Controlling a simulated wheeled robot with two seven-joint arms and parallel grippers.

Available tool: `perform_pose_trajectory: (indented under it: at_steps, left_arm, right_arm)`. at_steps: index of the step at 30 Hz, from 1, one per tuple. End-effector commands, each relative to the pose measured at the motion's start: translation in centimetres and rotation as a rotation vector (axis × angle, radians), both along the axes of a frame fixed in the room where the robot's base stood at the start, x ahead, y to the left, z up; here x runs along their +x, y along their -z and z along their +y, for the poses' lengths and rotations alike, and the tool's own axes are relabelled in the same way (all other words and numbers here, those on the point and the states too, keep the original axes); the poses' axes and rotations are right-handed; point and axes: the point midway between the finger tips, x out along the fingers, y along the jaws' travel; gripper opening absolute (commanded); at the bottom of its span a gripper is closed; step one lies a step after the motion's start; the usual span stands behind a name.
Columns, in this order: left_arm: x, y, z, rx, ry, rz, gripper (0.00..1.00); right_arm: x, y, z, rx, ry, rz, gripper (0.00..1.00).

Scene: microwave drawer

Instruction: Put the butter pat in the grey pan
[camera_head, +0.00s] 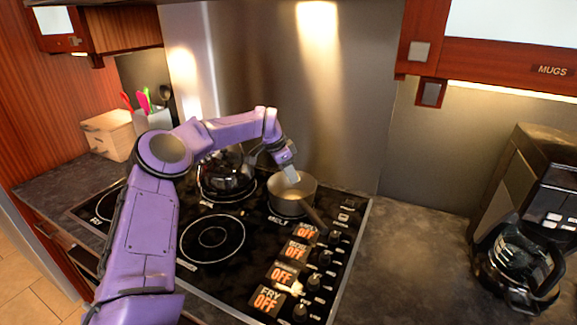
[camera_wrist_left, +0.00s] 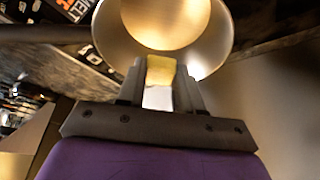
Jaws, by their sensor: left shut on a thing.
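The grey pan (camera_head: 291,197) stands on the back right burner of the black stove, its dark handle pointing to the front right. It also shows in the left wrist view (camera_wrist_left: 112,40), with a tan inside bottom. My left gripper (camera_head: 291,178) reaches in from the left and is at the pan's opening, over its back rim. In the left wrist view the gripper (camera_wrist_left: 160,90) is shut on the butter pat (camera_wrist_left: 161,70), a yellow block with a whitish lower part. The pat appears against the pan's inside; its exact height there cannot be told. My right gripper is not in view.
A dark glossy kettle (camera_head: 227,176) stands on the burner left of the pan. The front burner (camera_head: 212,237) is empty. Several knobs and orange OFF displays line the stove's right side. A coffee maker with a glass jug (camera_head: 515,262) stands far right, with clear counter (camera_head: 415,245) between.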

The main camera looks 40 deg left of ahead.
Motion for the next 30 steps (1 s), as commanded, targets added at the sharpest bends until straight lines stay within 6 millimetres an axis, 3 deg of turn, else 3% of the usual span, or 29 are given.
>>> perform_pose_trajectory:
  at_steps: [1, 7, 19, 20, 22, 23, 30]
  left_arm:
    - [0.0, 1.1, 0.0, -0.001, -0.001, 0.001, 0.06]
    - [-0.1, 3.1, 0.1, -0.001, -0.003, 0.001, 0.06]
    - [-0.1, 3.7, 0.1, -0.001, -0.002, -0.001, 0.06]
    - [-0.1, 3.7, 0.1, -0.001, -0.002, -0.001, 0.38]
    - [-0.1, 3.7, 0.1, -0.001, -0.002, -0.001, 0.61]
    - [-0.1, 3.7, 0.1, -0.001, -0.002, -0.001, 0.65]
    - [-0.1, 3.7, 0.1, -0.001, -0.002, -0.001, 0.65]
  right_arm:
    - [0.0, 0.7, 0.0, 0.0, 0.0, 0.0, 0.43]
    - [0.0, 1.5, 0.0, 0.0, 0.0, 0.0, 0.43]
    - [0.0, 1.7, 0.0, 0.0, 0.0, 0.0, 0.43]
    - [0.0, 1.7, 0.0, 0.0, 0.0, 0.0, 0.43]
    - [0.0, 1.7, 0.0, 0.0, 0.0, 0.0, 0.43]
    - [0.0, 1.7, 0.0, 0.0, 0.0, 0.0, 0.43]
    - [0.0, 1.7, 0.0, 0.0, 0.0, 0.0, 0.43]
